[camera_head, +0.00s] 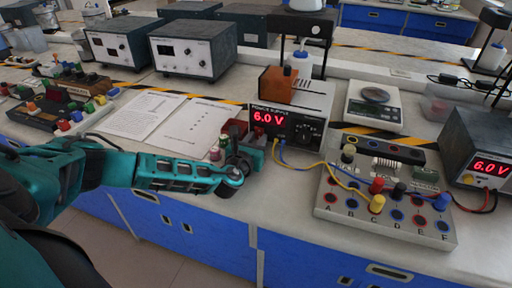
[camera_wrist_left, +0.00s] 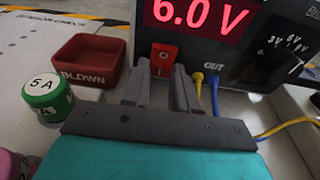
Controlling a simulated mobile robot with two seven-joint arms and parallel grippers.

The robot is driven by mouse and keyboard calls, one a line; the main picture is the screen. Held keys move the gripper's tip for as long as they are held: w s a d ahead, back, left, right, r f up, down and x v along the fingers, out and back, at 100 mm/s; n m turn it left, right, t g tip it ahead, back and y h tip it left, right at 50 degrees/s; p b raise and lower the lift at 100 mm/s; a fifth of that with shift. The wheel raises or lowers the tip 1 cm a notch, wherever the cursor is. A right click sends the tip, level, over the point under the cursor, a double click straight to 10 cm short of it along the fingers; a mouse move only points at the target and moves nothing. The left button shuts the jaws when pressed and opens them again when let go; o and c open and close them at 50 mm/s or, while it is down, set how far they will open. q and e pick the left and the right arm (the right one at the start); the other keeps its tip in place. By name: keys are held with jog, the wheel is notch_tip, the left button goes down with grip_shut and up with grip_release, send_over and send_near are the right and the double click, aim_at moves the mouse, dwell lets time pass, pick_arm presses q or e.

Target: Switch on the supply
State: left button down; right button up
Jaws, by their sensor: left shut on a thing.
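The power supply (camera_head: 287,124) stands on the bench, its red display reading 6.0 V. It fills the top of the left wrist view (camera_wrist_left: 240,50), where a small red switch (camera_wrist_left: 165,52) shows on its front, left of the yellow and blue leads at the outlet. My left gripper (camera_wrist_left: 161,78) is at the front of the supply, its two grey fingers shut on the red switch. The fingers hide the switch's lower part. In the head view the left gripper (camera_head: 252,150) reaches the supply's lower left corner. My right gripper is not in view.
A red tray marked BLOWN (camera_wrist_left: 90,62) and a green 5 A fuse (camera_wrist_left: 48,92) stand close left of the gripper. A socket board (camera_head: 335,212) with yellow and blue leads lies right. A second supply (camera_head: 480,150) reads 6.0 V. Paper sheets (camera_head: 190,125) lie left.

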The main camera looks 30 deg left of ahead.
pick_arm(q)
jog(key=shift+f, duration=0.1)
jog(key=c, duration=0.9)
grip_release()
jog(key=shift+s, duration=0.1)
jog(key=p+v, duration=0.1)
jog(key=v, duration=1.1)
jog(key=shift+s+p, duration=0.3)
jog(key=shift+s, duration=0.1)
